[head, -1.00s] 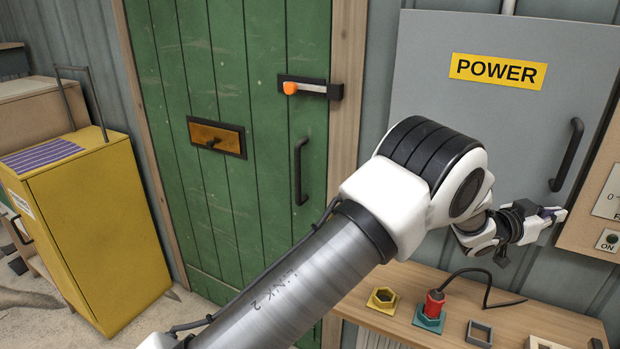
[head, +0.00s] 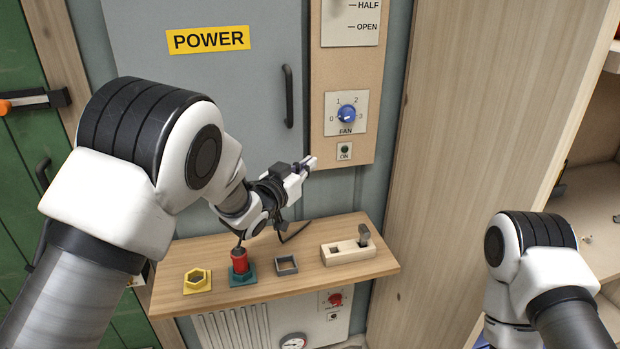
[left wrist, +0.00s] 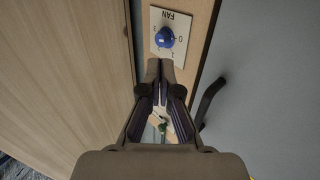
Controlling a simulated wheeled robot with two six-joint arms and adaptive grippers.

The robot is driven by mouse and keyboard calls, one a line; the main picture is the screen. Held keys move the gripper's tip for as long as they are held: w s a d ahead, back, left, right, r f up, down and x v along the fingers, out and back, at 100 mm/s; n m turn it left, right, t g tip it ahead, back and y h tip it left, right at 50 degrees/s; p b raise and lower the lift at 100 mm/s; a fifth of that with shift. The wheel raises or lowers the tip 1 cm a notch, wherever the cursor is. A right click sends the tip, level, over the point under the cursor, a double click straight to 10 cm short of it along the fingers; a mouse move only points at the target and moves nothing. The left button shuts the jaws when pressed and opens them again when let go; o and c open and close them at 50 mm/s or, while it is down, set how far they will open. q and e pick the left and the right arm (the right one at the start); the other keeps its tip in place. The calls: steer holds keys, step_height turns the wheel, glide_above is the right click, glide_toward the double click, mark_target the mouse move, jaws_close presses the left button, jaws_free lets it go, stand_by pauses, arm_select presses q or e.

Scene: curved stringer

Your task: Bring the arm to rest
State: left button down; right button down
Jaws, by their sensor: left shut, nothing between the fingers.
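My left arm comes in from the left in the head view. Its gripper (head: 306,165) is shut and empty, in front of the lower edge of the wooden control panel (head: 379,112) and just below and left of the ON button plate (head: 344,151). In the left wrist view the shut fingers (left wrist: 161,92) point toward the blue fan knob (left wrist: 165,38) and the plate below it. The knob also shows in the head view (head: 347,113), above the gripper. My right arm shows at the lower right of the head view; its gripper is out of view.
A grey POWER cabinet (head: 240,90) with a black handle (head: 288,96) is behind the left arm. A tall wooden panel (head: 470,120) stands right.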

arm_select(q)
steer(key=s+a+f+n+g+y, duration=0.2)
steer(key=s+a+f, duration=0.3)
steer(key=f, duration=0.6)
steer(key=s+a+f+n+g+y, duration=0.2)
steer(key=s+a+f, duration=0.2)
steer(key=s+f, duration=0.5)
steer(key=s+a+f+n+g+y, duration=0.2)
steer(key=s+a+f, duration=0.2)
steer(key=f, duration=0.9)
steer(key=s+a+f+g, duration=0.2)
steer(key=s+g, duration=0.1)
steer(key=s, duration=0.7)
steer(key=s+a+f+g+y, duration=0.1)
steer(key=s+a+f+g, duration=0.1)
steer(key=s, duration=0.8)
steer(key=s+a+f+g+y, duration=0.1)
steer(key=s+a+f+g, duration=0.2)
steer(key=s, duration=0.6)
steer(key=shift+s+f+g, duration=0.35)
steer(key=shift+s+g, duration=0.05)
steer(key=shift+g, duration=0.5)
arm_select(e)
steer(key=shift+w, duration=0.15)
arm_select(q)
steer(key=shift+w, duration=0.15)
